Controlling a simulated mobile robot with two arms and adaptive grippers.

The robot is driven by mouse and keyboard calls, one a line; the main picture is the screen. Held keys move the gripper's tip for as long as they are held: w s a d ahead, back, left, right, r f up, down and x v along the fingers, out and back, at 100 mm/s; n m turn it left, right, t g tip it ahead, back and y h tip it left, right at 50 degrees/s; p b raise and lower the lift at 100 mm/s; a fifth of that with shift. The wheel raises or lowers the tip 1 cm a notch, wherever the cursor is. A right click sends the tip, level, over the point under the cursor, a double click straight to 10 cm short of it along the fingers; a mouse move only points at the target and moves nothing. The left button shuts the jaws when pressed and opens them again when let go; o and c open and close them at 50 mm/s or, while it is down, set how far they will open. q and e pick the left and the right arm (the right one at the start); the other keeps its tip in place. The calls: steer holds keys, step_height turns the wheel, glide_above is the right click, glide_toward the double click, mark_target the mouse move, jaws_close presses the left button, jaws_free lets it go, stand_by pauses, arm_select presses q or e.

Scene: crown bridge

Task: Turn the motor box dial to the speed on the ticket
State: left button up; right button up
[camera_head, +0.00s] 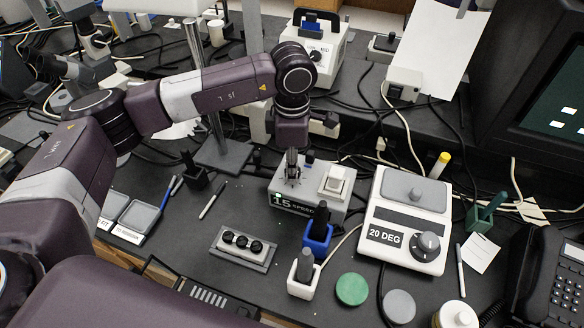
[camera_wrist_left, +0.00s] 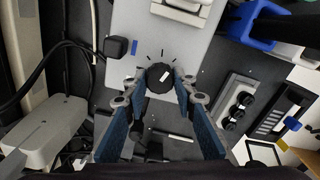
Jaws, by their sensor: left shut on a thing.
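The motor box (camera_head: 320,205) is a grey-white box in the middle of the bench. Its front label shows what looks like 15 beside SPEED, and a pale square switch (camera_head: 336,181) is on top. The black dial (camera_wrist_left: 161,84) with a white pointer mark shows in the left wrist view, with tick marks around its far side. My left gripper (camera_head: 292,173) comes down from above onto the box and is shut on the dial, one fingertip on each side (camera_wrist_left: 161,80). A small paper (camera_head: 482,254) lies at right; its writing is too small to read. My right gripper is not in view.
A blue holder (camera_head: 318,238) and a white holder (camera_head: 303,275) stand just in front of the box. A white device labelled 20 DEG (camera_head: 410,208) is to its right. A rack with black knobs (camera_head: 243,248) lies front left. A cable runs near the holders.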

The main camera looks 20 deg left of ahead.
arm_select(q)
steer(key=shift+w+r, duration=0.1)
steer(key=o, duration=1.2)
steer(key=shift+c, duration=0.2)
step_height(320, 180, up, 12)
